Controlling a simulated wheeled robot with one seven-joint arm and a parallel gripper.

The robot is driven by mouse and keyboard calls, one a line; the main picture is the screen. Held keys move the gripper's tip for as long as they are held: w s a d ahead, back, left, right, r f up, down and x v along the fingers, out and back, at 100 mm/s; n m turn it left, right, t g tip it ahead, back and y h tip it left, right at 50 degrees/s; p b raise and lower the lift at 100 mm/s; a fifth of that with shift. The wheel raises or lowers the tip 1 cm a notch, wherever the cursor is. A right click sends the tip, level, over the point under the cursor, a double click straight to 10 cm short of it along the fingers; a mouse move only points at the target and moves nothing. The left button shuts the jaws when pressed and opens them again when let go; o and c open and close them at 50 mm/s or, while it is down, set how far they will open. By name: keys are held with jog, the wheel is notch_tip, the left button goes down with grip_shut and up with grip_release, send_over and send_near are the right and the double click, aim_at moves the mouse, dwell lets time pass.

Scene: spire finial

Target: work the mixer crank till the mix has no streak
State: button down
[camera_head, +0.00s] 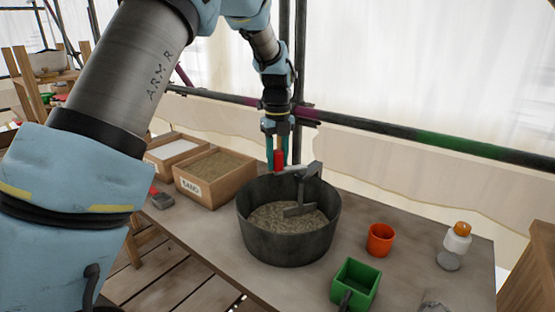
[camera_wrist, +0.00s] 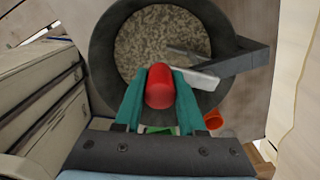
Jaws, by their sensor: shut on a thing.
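The mixer is a dark grey round tub (camera_head: 285,248) on the table, with a grey metal crank (camera_head: 312,172) standing over it and a paddle (camera_head: 299,210) reaching into the mix. The mix (camera_head: 270,214) is speckled grey-brown; it also shows in the wrist view (camera_wrist: 150,40) with a mottled, grainy look. I cannot tell streaks from grains. The red crank handle (camera_head: 278,160) is upright at the tub's back edge. My gripper (camera_head: 277,155) points down and is shut on this handle. In the wrist view the red handle (camera_wrist: 159,88) sits between the teal fingers.
A wooden box of sand (camera_head: 215,190) and a box of white material (camera_head: 170,150) stand left of the tub. A scaffold pipe (camera_head: 400,137) runs behind.

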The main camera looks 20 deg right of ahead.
dwell(0.4)
jog(key=s+d+n+p, duration=0.2)
jog(key=s+d+n, duration=0.3)
jog(key=n, duration=1)
jog(key=shift+s+n, duration=0.4)
jog(key=shift+s, duration=1.15)
jog(key=shift+d, duration=0.15)
jog(key=shift+c, duration=2.4)
grip_release()
jog(key=shift+r, duration=0.1)
notch_tip(320, 180, up, 11)
jog(key=b, duration=0.2)
